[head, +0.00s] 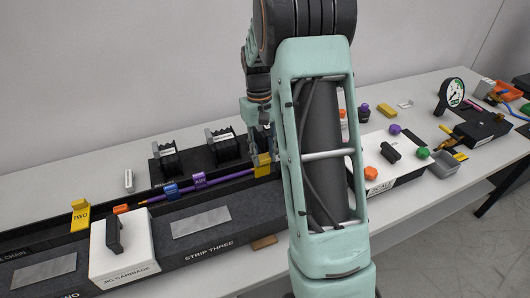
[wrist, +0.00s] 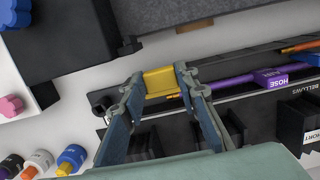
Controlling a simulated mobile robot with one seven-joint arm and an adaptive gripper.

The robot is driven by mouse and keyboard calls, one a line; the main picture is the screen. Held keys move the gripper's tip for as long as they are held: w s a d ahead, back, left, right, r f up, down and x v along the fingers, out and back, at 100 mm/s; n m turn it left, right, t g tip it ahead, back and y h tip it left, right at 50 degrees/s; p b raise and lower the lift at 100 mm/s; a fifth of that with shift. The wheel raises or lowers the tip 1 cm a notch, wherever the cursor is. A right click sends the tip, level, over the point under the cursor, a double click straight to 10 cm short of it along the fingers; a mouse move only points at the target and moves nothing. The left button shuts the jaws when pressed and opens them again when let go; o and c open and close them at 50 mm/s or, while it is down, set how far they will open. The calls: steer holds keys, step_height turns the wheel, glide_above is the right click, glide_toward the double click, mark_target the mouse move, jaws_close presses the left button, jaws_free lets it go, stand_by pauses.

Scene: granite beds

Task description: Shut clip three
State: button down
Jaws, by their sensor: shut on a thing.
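A yellow clip (head: 262,167) is at the right end of the purple hose (head: 235,176) on the long black bed. My gripper (head: 262,145) is at this clip, partly hidden by my arm. In the wrist view the fingers of my gripper (wrist: 160,84) are closed on the sides of the yellow clip (wrist: 160,79). No number shows on this clip, and I cannot tell whether it is fully down. Another yellow clip marked TWO (head: 80,216) stands raised at the left. The bed is lettered STRIP THREE (head: 209,250) on its front.
A blue block (head: 171,191) and a purple block (head: 199,180) sit along the hose. Black holders (head: 222,145) stand behind it. A white carriage (head: 122,250) with a black handle is at the left. A white box (head: 365,150) is right of my arm.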

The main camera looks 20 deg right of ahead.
steer(key=shift+w+r+p, duration=0.3)
steer(key=shift+w+p, duration=0.2)
steer(key=shift+w, duration=0.2)
steer(key=shift+w+f+b, duration=0.25)
steer(key=shift+w+f, duration=0.9)
steer(key=shift+w, duration=0.5)
steer(key=shift+w+f+b, duration=0.25)
steer(key=shift+w+f, duration=0.9)
steer(key=shift+w, duration=0.5)
steer(key=shift+w+f+b, duration=0.25)
steer(key=shift+w+f, duration=0.9)
steer(key=shift+w, duration=0.5)
steer(key=c, duration=1.5)
jaws_free()
steer(key=shift+f, duration=0.1)
step_height(320, 180, up, 12)
steer(key=w, duration=0.1)
steer(key=shift+w, duration=0.25)
